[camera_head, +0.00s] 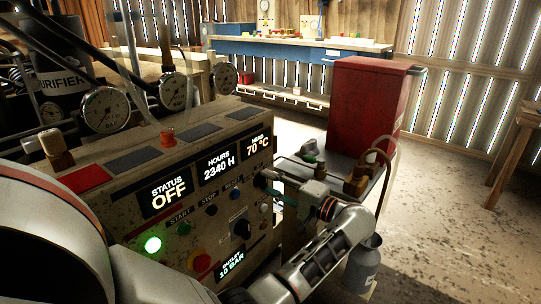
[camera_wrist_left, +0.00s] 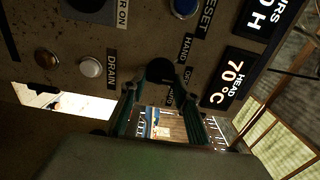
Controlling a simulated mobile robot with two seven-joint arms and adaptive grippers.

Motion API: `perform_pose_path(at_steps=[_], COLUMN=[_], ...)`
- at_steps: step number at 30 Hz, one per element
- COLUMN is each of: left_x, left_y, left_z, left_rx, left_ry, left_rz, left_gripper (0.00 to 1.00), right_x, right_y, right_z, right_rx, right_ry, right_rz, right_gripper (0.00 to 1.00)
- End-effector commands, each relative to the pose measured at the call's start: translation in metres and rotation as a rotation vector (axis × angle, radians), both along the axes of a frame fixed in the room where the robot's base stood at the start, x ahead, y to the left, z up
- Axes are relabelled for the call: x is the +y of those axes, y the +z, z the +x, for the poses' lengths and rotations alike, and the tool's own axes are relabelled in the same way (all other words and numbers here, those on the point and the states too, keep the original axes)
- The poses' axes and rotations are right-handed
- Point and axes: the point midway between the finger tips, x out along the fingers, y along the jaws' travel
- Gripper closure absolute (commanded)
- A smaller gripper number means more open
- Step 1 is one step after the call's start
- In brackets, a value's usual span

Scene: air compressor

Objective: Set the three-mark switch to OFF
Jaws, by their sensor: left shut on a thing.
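The three-mark switch is a round black knob (camera_wrist_left: 160,70) in the left wrist view. It sits on the panel between the printed words HAND and OFF, with a third word partly covered. My left gripper (camera_wrist_left: 158,84) has its two green-grey fingers on either side of the knob and is shut on it. In the head view my left gripper (camera_head: 268,180) reaches the right end of the control panel (camera_head: 130,237), and its fingers hide the switch there. Which mark the knob points to cannot be told. My right gripper is not in view.
A status display (camera_head: 168,194) reads OFF.

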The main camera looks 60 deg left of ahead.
Motion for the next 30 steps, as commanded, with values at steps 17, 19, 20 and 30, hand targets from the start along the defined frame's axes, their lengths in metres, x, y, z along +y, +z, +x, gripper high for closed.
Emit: perform_pose_path(at_steps=[17,19,20,30], left_x=[-0.003,-0.009,-0.013,-0.076], left_y=[0.000,-0.001,-0.001,0.000], left_z=[0.001,0.003,0.005,0.025], left_rx=[-0.001,-0.001,-0.001,-0.001], left_ry=[-0.001,-0.002,-0.002,-0.003], left_rz=[-0.001,-0.003,-0.003,-0.004], left_gripper=[0.53,0.53,0.53,0.53], right_x=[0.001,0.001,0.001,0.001], right_y=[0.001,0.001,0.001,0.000], right_z=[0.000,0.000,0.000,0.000], right_rx=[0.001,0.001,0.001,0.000], right_ry=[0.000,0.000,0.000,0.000], right_rz=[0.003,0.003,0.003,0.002], right_gripper=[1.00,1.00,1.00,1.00])
